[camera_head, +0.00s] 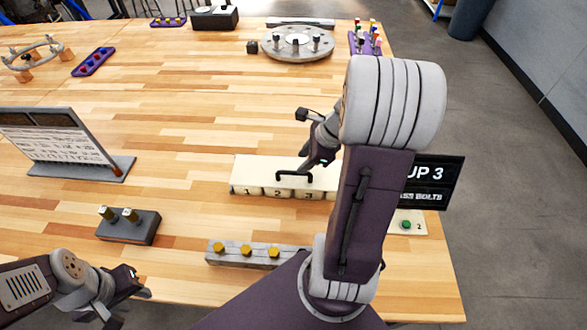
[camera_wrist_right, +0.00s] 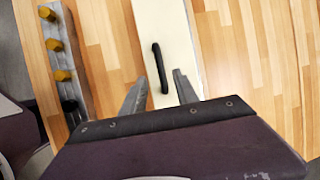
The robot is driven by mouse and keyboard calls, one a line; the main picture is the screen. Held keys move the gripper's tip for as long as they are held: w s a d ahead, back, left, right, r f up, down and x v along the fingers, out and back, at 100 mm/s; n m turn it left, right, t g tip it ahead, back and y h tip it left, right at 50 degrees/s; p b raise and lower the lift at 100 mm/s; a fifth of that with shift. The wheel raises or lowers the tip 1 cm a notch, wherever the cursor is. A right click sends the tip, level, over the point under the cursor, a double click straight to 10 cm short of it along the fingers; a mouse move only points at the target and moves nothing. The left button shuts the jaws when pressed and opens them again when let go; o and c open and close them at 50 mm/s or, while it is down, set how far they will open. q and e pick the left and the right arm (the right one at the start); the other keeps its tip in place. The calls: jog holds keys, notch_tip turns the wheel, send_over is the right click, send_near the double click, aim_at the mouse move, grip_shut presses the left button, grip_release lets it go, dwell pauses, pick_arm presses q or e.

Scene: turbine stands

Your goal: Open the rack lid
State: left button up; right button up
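The rack is a long cream box with a flat lid (camera_head: 260,170), numbered 1, 2, 3 along its front. A black bar handle (camera_head: 294,176) stands on the lid, which lies closed. In the right wrist view the lid (camera_wrist_right: 160,20) runs up the picture, with the handle (camera_wrist_right: 158,68) ahead of the fingertips and roughly in line with the gap. My right gripper (camera_head: 308,165) is open and empty above the lid, and its spread fingers show in the wrist view (camera_wrist_right: 158,82). My left gripper (camera_head: 136,303) is open and empty at the lower left, away from the rack.
A grey block with yellow bolts (camera_head: 246,250) lies in front of the rack. A dark block with brass pegs (camera_head: 128,226) and a standing board (camera_head: 62,143) are to the left. A dark sign (camera_head: 435,182) stands right. A round flanged disc (camera_head: 297,44) sits behind.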

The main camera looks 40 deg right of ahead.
aim_at(293, 172)
jog(key=b+x, duration=0.1)
jog(key=x, duration=0.5)
jog(key=shift+w+f, duration=0.1)
jog(key=shift+f, duration=0.35)
jog(key=shift+w+a, duration=0.1)
jog(key=shift+w, duration=0.05)
grip_shut()
dwell(0.7)
